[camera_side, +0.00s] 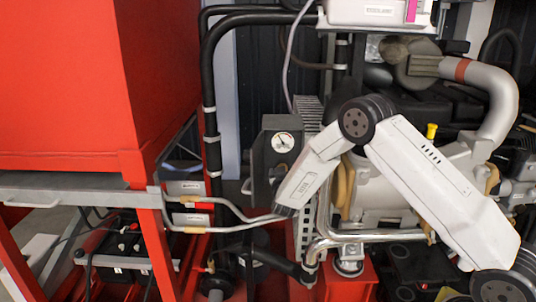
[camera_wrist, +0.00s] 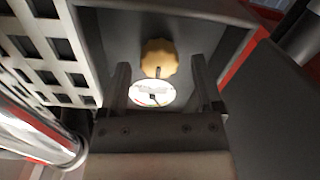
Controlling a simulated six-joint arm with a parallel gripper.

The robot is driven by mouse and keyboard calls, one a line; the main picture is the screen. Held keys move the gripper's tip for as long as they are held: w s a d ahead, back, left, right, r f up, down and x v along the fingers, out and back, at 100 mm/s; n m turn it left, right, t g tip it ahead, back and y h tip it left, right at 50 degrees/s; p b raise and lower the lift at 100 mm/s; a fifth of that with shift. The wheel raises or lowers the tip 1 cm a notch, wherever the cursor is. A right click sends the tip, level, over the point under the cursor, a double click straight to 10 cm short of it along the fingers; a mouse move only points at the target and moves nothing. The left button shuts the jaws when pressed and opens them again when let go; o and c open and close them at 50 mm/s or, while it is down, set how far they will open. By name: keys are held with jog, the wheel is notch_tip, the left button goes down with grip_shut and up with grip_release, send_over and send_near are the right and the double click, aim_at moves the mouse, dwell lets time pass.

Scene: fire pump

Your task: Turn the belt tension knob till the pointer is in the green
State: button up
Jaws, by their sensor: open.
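The yellow-tan knob (camera_wrist: 159,58) with a scalloped edge sits on a dark grey housing in the wrist view. Close to it is the round white dial (camera_wrist: 152,92), partly between my fingers. Its pointer and any green zone are too small to read. My gripper (camera_wrist: 160,72) is open, with one finger on each side of the dial and the fingertips near the knob; I cannot tell whether they touch it. In the side view the dial (camera_side: 284,142) faces the camera on the grey housing (camera_side: 268,128).
A perforated pale grey guard (camera_wrist: 45,45) stands left of the housing in the wrist view, with a shiny pipe (camera_wrist: 35,125) below it. In the side view, metal pipes (camera_side: 225,229) run close to my wrist. A red cabinet (camera_side: 65,80) fills the left.

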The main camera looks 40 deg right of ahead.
jog(key=shift+w+d, duration=0.2)
jog(key=shift+d, duration=0.1)
grip_shut()
jog(key=shift+m, duration=0.5)
jog(key=shift+s+m, duration=0.1)
jog(key=shift+m, duration=3.5)
